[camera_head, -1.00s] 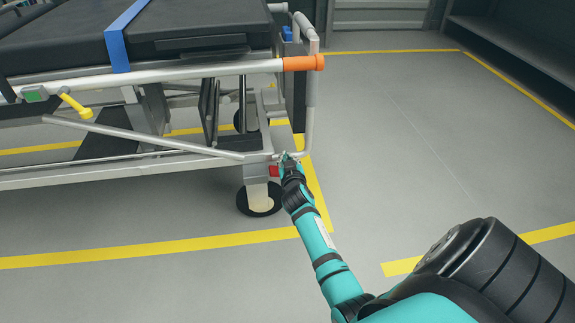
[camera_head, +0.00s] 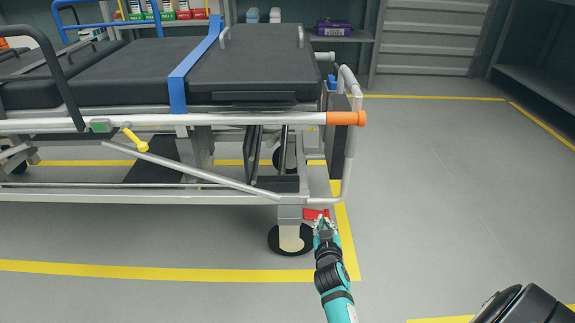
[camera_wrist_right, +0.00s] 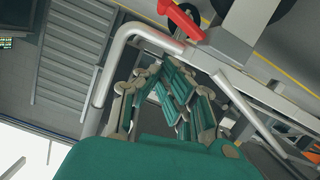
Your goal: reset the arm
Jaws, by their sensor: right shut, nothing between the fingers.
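My right arm (camera_head: 336,290) reaches up from the bottom of the head view, teal with dark joints. Its gripper (camera_head: 323,218) is shut and empty beside a red pedal (camera_head: 315,213) above the stretcher's near wheel. In the right wrist view the gripper's fingers (camera_wrist_right: 178,92) are together, with the red pedal (camera_wrist_right: 182,18) beyond them and apart from them. The stretcher (camera_head: 250,121) has a black mattress, a blue strap and a silver frame. Whether the gripper touches the pedal in the head view is hard to tell. My left gripper is not in view.
The stretcher's rail end with an orange grip (camera_head: 346,118) and a curved silver bar (camera_head: 349,170) stand close above my right gripper. A shelf with a purple box (camera_head: 334,28) is at the back. The grey floor (camera_head: 440,190) to the right is clear.

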